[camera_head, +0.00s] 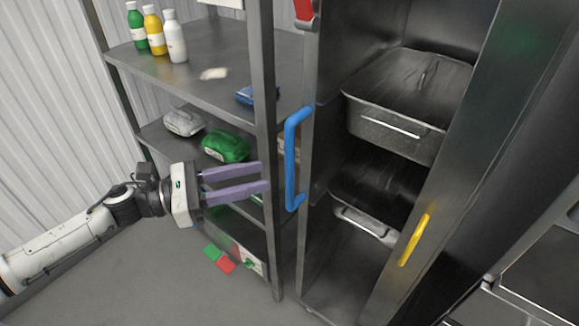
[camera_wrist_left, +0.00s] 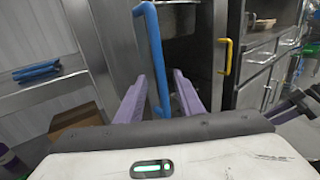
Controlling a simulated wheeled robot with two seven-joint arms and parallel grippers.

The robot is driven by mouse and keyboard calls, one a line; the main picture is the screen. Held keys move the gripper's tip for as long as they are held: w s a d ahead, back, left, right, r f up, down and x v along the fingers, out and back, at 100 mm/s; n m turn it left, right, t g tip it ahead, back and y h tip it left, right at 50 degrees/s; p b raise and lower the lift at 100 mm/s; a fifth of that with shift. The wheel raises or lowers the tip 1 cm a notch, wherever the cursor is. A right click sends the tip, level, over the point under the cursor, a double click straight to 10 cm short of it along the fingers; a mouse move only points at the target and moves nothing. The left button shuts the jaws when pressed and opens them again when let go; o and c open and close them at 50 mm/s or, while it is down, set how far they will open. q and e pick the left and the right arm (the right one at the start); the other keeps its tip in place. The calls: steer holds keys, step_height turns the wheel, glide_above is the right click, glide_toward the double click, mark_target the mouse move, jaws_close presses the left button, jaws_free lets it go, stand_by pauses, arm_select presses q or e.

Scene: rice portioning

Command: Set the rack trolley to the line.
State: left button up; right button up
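A tall steel rack unit (camera_head: 318,185) holding lidded metal pans (camera_head: 395,130) stands right of centre in the head view. I cannot tell for sure that it is the rack trolley. A vertical blue handle (camera_head: 291,160) is on its left front edge. My left gripper (camera_head: 268,179) is open and empty, its purple fingers pointing at the handle from the left. In the left wrist view, the blue handle (camera_wrist_left: 162,90) shows between and beyond the fingertips (camera_wrist_left: 165,82), seemingly not touched. No floor line can be made out. My right gripper is not clearly in view.
A steel shelf (camera_head: 225,75) with bottles (camera_head: 175,38) and bagged goods (camera_head: 226,146) stands behind my left gripper. A panel with a yellow handle (camera_head: 414,240) stands at the right. Green and red squares (camera_head: 220,258) lie low near the shelf. Grey floor (camera_head: 150,285) is clear at lower left.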

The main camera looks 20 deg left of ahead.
mark_target(289, 169)
arm_select(q)
steer(key=p+x, duration=0.1)
steer(key=x, duration=0.7)
steer(key=shift+w+d+p, duration=0.15)
steer(key=shift+p, duration=0.25)
jaws_close()
